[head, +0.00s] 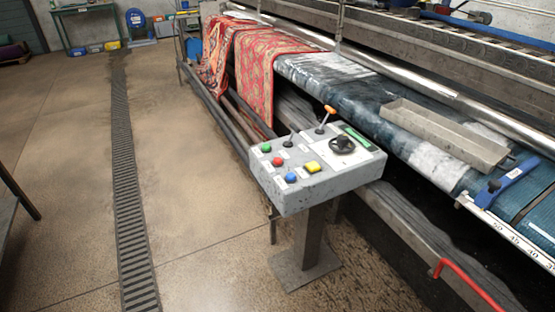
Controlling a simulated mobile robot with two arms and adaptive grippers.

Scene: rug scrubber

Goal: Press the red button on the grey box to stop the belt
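The grey box (300,190) stands on a grey metal post in the middle of the head view, in front of the belt. The red button (277,161) is on its top face, between a green button (265,147) and a blue button (290,177). Neither of my grippers shows in this view.
A metal tray (445,135) and a blue-handled tool (505,185) lie on the machine at right. A red bent bar (470,284) is at lower right. A floor drain grate (131,215) runs along the left. The floor between grate and box is clear.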

